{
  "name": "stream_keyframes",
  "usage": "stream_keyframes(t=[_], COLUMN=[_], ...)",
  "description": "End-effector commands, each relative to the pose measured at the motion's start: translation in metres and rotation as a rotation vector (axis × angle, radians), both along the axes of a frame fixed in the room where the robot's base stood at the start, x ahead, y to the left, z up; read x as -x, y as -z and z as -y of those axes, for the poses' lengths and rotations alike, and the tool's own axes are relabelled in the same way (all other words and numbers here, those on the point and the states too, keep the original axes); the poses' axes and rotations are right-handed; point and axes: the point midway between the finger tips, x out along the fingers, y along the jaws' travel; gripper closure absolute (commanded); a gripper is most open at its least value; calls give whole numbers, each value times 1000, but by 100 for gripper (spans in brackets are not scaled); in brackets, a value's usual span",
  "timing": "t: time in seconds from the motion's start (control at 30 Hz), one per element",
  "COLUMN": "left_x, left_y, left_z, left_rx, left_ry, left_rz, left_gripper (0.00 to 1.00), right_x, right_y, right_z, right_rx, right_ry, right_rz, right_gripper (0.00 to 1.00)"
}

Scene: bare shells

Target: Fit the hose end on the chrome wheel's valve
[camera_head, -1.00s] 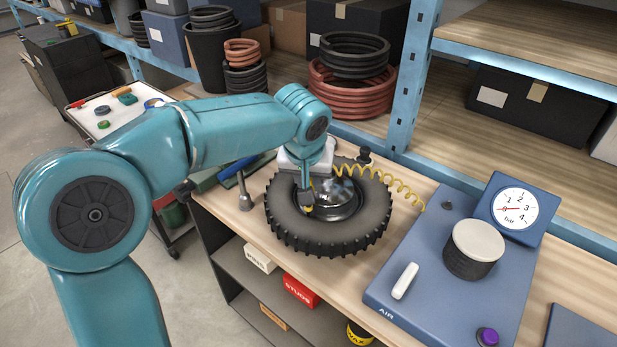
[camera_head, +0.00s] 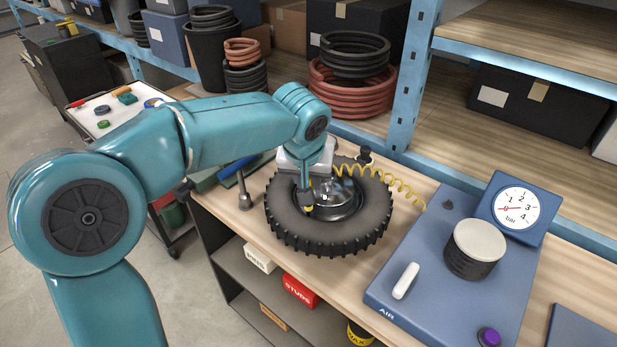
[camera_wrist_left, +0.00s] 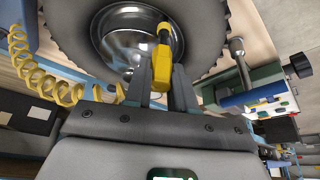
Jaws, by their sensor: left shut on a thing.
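The wheel lies flat on the workbench, a black knobbly tyre (camera_head: 372,222) around a shiny chrome centre (camera_head: 340,196). It also shows at the top of the left wrist view (camera_wrist_left: 118,38). My left gripper (camera_head: 307,207) points down over the left part of the wheel's centre. In the left wrist view its fingers (camera_wrist_left: 163,85) are shut on the yellow hose end (camera_wrist_left: 163,62), whose tip lies over the chrome rim. The yellow coiled hose (camera_head: 400,186) runs from there to the blue air unit (camera_head: 405,270). I cannot make out the valve or whether the hose end touches it. My right gripper is not in view.
The air unit carries a bar gauge (camera_head: 513,209), a round white-topped knob (camera_head: 479,240), a white lever (camera_head: 405,281) and a purple button (camera_head: 488,337). A metal post tool (camera_head: 244,190) stands left of the wheel. A blue shelf upright (camera_head: 405,85) rises behind.

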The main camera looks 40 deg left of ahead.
Motion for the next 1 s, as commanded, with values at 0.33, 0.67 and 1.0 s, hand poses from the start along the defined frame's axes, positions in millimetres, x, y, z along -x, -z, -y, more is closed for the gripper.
stream_keyframes(t=[0.33,0.67,1.0], left_x=[-2,-3,-3], left_y=[10,14,15], left_z=[-1,-1,-1], left_rx=[0,0,0], left_ry=[0,0,0], left_rz=[0,1,0], left_gripper=[100,100,100], right_x=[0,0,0], right_y=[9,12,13], right_z=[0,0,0], right_rx=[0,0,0], right_ry=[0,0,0], right_rz=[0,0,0], right_gripper=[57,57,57])
